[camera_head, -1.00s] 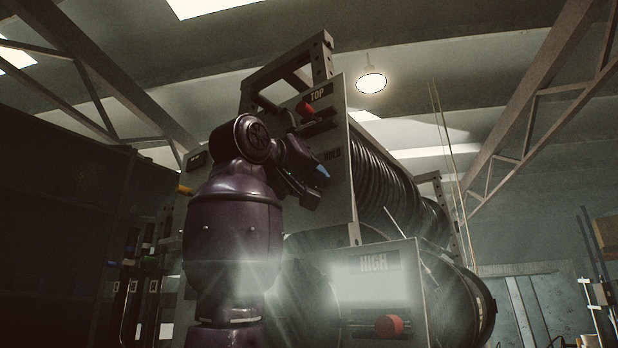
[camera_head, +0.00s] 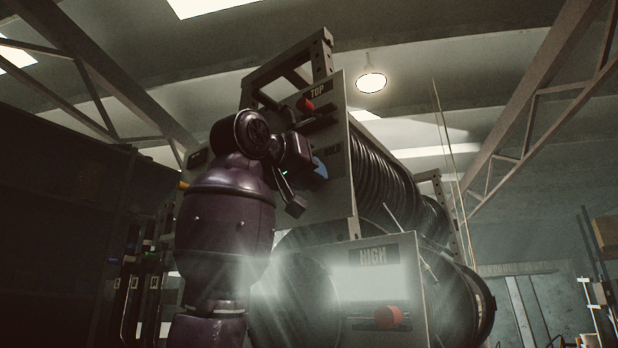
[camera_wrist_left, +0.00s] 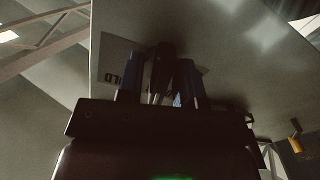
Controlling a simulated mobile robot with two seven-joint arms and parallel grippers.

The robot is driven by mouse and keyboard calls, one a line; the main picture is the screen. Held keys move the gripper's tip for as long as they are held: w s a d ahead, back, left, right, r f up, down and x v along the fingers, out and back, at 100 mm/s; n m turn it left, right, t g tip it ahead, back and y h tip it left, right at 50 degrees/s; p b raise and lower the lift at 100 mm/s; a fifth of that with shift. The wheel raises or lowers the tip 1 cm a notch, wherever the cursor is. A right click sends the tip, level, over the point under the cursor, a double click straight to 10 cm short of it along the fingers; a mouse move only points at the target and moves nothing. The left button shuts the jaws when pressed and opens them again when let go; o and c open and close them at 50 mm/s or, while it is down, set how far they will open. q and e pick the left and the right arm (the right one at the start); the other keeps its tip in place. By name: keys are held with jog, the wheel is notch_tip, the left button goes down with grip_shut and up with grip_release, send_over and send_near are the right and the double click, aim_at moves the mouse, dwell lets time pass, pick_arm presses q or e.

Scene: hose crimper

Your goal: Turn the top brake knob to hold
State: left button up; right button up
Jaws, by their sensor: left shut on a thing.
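The top reel's grey panel (camera_head: 337,190) carries a TOP label (camera_head: 317,92), a red handle (camera_head: 305,105) and a HOLD label (camera_head: 332,148). My left gripper (camera_head: 312,168) is at the panel, below the red handle and beside the HOLD label. In the left wrist view, my left gripper (camera_wrist_left: 160,76) is shut on a dark part, which I take to be the top brake knob (camera_wrist_left: 163,62). The letters "OLD" (camera_wrist_left: 127,82) show beside its left finger. In the head view the wrist hides the knob, and its exact setting cannot be read. My right gripper is not in view.
A lower panel marked HIGH (camera_head: 373,257) with a red handle (camera_head: 388,317) stands below and to the right. Black hose coils (camera_head: 375,180) lie behind the top panel. A metal frame (camera_head: 290,68) rises above. A dark rack stands at the left.

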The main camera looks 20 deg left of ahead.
pick_arm(q)
jog(key=m, duration=0.5)
jog(key=shift+a, duration=0.1)
jog(key=shift+m+p, duration=0.3)
jog(key=shift+m, duration=1.4)
jog(key=o, duration=0.6)
